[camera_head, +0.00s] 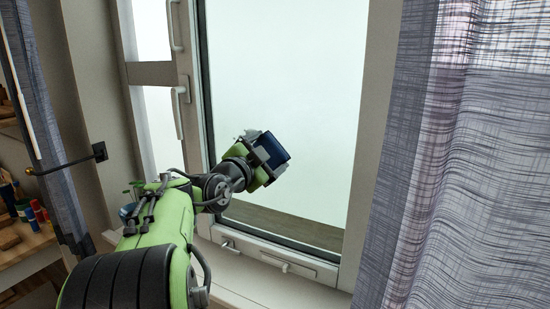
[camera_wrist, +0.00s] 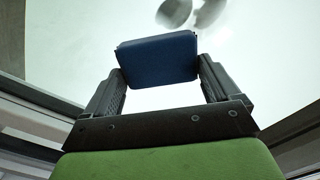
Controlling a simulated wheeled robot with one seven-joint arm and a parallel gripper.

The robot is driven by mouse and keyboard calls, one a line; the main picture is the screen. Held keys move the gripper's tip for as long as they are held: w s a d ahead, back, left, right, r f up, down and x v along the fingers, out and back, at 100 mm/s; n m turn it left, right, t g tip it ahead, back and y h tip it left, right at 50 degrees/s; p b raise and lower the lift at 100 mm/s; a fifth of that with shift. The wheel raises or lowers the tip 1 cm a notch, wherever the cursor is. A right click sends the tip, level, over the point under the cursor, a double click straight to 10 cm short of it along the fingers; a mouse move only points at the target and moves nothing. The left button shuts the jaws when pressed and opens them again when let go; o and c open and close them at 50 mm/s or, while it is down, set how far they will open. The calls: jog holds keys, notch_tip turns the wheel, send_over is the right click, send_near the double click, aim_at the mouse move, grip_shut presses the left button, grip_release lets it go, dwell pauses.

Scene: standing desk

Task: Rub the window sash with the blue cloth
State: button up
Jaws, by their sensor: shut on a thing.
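The blue cloth (camera_head: 273,150) is a dark blue folded block held between the fingers of my gripper (camera_head: 262,160). In the wrist view the blue cloth (camera_wrist: 158,60) sits between the two fingertips of my gripper (camera_wrist: 160,75), with a finger on each side. The window sash (camera_head: 200,90) has a pale frame around a large bright pane. My gripper is in front of the lower middle of the pane in the head view. I cannot tell whether the cloth touches the glass.
A grey-blue curtain (camera_head: 440,170) hangs at the right, and another curtain (camera_head: 45,130) hangs at the left. A window handle (camera_head: 179,110) sticks out left of the pane. A sill (camera_head: 265,287) runs below. A shelf (camera_head: 25,240) with small items stands at the far left.

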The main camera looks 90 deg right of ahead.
jog(key=shift+w+d+p, duration=0.6)
jog(key=shift+w+d, duration=1.6)
jog(key=shift+w, duration=3)
jog(key=b+v, duration=0.2)
jog(key=v, duration=0.4)
jog(key=shift+a, duration=0.1)
jog(key=v, duration=0.2)
jog(key=shift+w+a, duration=0.15)
jog(key=shift+a, duration=0.2)
